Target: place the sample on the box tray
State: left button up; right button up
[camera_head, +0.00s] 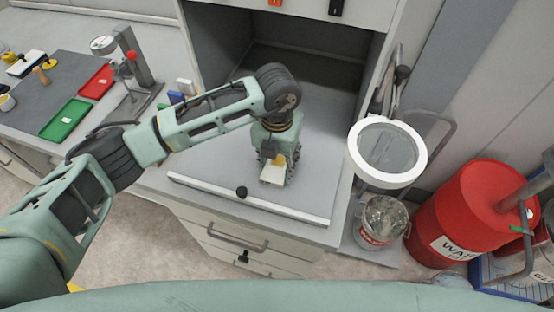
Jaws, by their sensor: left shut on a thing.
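My left gripper (277,172) is over the pale grey board at the mouth of the open cabinet. It points down and is shut on the sample (272,174), a small pale, cream-coloured piece. I cannot tell whether the sample touches the board. A green tray (65,120) and a red tray (98,82) lie on the dark mat at the left; I cannot tell which one is the box tray. My right gripper is not in view.
A gauge stand (130,65) stands beside the mat.

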aim_at(277, 165)
pick_arm(q)
jog(key=o, duration=1.1)
jog(key=shift+o, duration=0.2)
notch_tip(277, 165, up, 12)
jog(key=b, duration=0.3)
jog(key=shift+b, duration=0.35)
